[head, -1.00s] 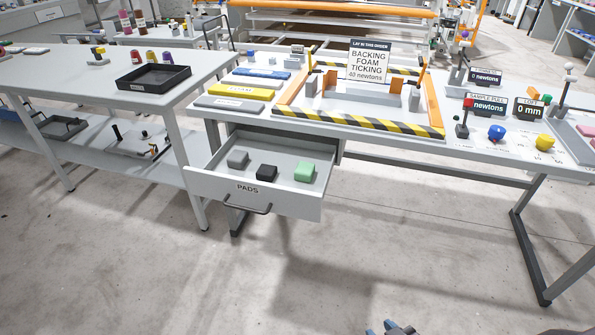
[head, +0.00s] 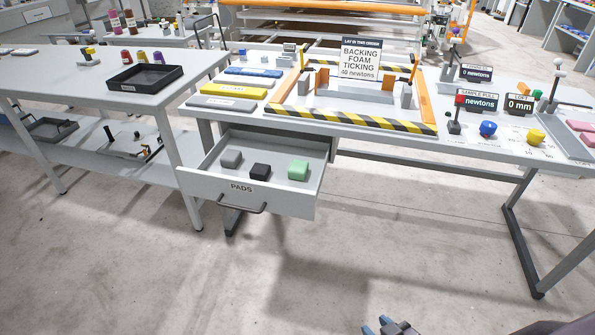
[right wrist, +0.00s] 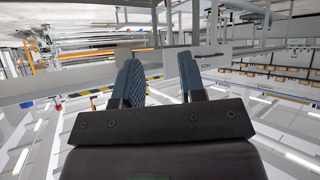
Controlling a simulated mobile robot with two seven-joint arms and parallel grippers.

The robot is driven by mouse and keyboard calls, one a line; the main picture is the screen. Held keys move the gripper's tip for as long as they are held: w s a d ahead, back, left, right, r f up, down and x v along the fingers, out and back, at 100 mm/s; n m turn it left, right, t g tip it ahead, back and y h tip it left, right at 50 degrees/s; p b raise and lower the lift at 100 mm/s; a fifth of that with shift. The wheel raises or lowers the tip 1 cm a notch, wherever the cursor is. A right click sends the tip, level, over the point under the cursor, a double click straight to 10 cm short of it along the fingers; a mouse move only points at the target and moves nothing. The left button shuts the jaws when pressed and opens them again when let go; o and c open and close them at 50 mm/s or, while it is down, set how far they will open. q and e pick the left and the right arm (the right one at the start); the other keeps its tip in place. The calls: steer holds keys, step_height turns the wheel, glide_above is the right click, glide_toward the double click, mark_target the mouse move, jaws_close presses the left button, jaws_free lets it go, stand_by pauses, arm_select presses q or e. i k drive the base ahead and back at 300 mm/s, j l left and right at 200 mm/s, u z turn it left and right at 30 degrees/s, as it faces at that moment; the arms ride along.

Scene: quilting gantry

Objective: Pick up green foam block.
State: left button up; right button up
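The green foam block (head: 298,170) lies in the right part of an open drawer labelled PADS (head: 262,194), under the workbench. A black block (head: 260,171) and a grey block (head: 231,158) lie in the drawer to its left. My right gripper (head: 385,325) shows at the bottom edge of the head view, well below and right of the drawer, apart from it. In the right wrist view its two blue-grey fingers (right wrist: 160,80) stand apart with nothing between them. My left gripper is not in view.
The workbench (head: 370,140) above the drawer carries a frame with striped edges (head: 350,122), a sign (head: 360,58), coloured knobs and displays. A side table (head: 100,85) with a black tray (head: 150,78) stands at left. The floor before the drawer is clear.

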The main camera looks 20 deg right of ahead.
mark_target(299, 169)
steer(key=i+l, duration=0.2)
steer(key=l, duration=0.2)
steer(key=i+l, duration=0.2)
steer(key=l, duration=0.15)
steer(key=i+l, duration=0.2)
steer(key=l, duration=0.2)
steer(key=i+l, duration=0.25)
steer(key=l, duration=0.15)
